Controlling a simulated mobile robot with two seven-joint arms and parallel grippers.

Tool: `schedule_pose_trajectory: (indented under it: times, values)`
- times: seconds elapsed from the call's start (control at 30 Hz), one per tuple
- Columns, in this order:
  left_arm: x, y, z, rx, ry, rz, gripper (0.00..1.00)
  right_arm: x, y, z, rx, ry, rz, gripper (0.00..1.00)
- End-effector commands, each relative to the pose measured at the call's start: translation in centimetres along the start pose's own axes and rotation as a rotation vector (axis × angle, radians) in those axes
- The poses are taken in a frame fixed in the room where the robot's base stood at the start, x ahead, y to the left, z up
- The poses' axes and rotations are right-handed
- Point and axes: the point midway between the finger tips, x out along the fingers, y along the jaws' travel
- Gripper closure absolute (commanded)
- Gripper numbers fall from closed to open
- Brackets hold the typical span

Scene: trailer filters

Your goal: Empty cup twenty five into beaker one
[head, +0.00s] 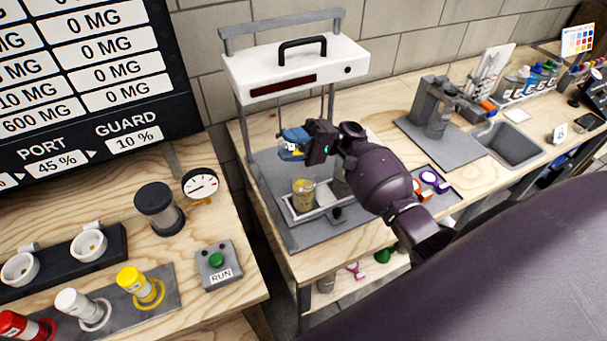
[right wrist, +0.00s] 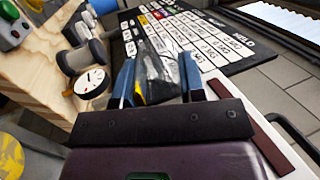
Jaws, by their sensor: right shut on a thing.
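My right gripper (head: 293,146) has blue fingers and is raised over the grey stand. In the right wrist view its fingers (right wrist: 157,82) are shut on a clear cup (right wrist: 158,68) with a little yellow on it. The cup's number cannot be read, nor can I tell its tilt for sure. A clear beaker with yellow (head: 303,194) stands below the gripper in a white tray, apart from the cup. Its number is not readable. A greyish vessel beside it is partly hidden by my arm. My left gripper is not in view.
A white overhead unit with a black handle (head: 290,70) spans the stand above my gripper. A dial gauge (head: 200,184) and a RUN button box (head: 216,264) sit on the left bench. A sink (head: 508,144) and bottles are at the right.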

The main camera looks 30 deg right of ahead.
Motion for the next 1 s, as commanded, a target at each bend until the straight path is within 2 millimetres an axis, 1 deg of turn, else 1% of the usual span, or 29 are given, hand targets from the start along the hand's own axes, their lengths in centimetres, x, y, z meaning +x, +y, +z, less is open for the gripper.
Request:
schedule_pose_trajectory:
  times: [1.0]
  values:
    - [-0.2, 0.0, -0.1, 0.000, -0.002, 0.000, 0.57, 0.4, -2.0, 0.0, 0.000, 0.000, -0.091, 0.90]
